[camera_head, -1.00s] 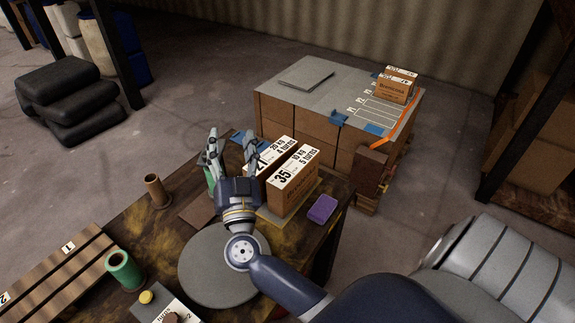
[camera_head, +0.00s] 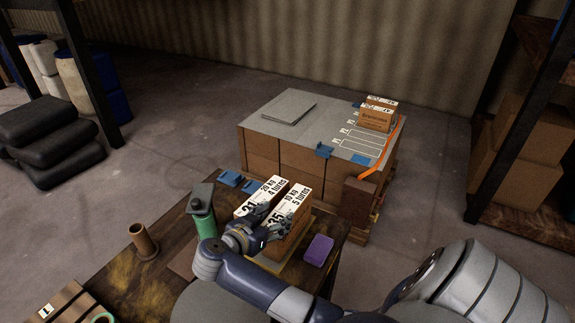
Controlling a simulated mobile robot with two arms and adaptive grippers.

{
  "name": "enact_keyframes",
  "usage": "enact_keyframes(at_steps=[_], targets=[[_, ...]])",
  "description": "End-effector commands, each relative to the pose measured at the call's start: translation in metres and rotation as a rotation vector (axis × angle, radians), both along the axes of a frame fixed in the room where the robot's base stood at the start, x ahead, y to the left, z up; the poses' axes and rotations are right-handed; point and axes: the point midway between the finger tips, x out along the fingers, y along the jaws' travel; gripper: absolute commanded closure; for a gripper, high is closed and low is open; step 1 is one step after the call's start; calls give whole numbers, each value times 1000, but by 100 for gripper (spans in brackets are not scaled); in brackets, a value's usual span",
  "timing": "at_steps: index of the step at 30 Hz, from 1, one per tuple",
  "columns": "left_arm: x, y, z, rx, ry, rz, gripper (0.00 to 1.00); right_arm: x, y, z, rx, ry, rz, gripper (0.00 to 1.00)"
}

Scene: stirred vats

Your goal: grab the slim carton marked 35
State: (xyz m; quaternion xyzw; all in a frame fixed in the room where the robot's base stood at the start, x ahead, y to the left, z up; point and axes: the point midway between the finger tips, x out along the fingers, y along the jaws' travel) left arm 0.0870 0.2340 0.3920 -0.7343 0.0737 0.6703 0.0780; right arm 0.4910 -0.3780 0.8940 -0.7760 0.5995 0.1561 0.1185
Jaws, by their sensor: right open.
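The slim carton marked 35 (camera_head: 296,202) stands upright on a tan board (camera_head: 272,265) at the table's far right corner. Its white top reads 10 kg, 5 turns. A similar carton (camera_head: 268,187), reading 20 kg, 4 turns, stands close on its left. My right gripper (camera_head: 272,222) is open at the near end of the two cartons, with its fingers over the near part of the 35 carton's top. The fingers hide part of the 35, and I cannot tell whether they touch it. My left gripper is not in view.
A purple block (camera_head: 318,250) lies right of the 35 carton. A green cylinder with a grey top (camera_head: 203,212) stands left of the cartons, and a brown tube (camera_head: 143,240) farther left. Beyond is a grey-topped box stack (camera_head: 285,128) bearing more cartons (camera_head: 378,114).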

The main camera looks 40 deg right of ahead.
Motion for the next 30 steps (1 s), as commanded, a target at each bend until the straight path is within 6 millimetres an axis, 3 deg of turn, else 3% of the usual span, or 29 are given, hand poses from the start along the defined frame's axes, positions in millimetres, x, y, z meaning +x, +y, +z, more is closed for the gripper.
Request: enact_keyframes(at_steps=[13, 22, 30], targets=[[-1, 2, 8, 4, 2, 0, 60, 13, -46, -21, -2, -2, 1, 45], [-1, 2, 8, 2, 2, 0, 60, 14, -51, -24, 1, -3, 1, 45], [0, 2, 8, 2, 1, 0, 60, 14, -51, -24, 0, -4, 1, 100]])
